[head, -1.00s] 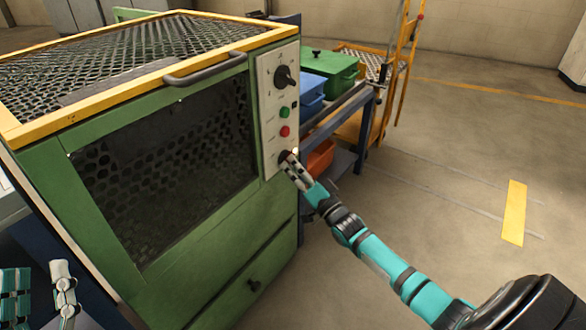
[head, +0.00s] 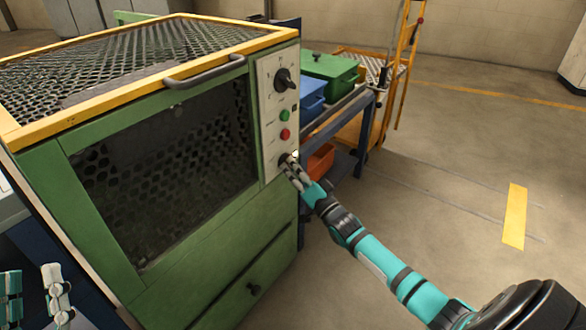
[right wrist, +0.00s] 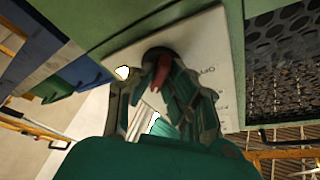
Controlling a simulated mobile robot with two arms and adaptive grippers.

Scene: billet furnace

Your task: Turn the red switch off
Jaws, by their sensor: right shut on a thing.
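The red switch (right wrist: 161,72) is a red handle on a round black base, low on the white control panel (head: 270,95) of the green furnace. My right gripper (right wrist: 163,92) is shut on the red switch, with a finger on each side of the handle. In the head view my right gripper (head: 290,166) reaches the bottom of the panel and covers most of the switch. Part of my left gripper (head: 57,295) shows at the lower left, away from the panel; its opening is unclear.
Above the switch are a red button (head: 285,134), a green button (head: 285,115) and a black knob (head: 284,80). A grey handle (head: 205,72) crosses the furnace's top edge. Blue and green bins stand on a rack (head: 345,112) behind the panel. The floor at right is clear.

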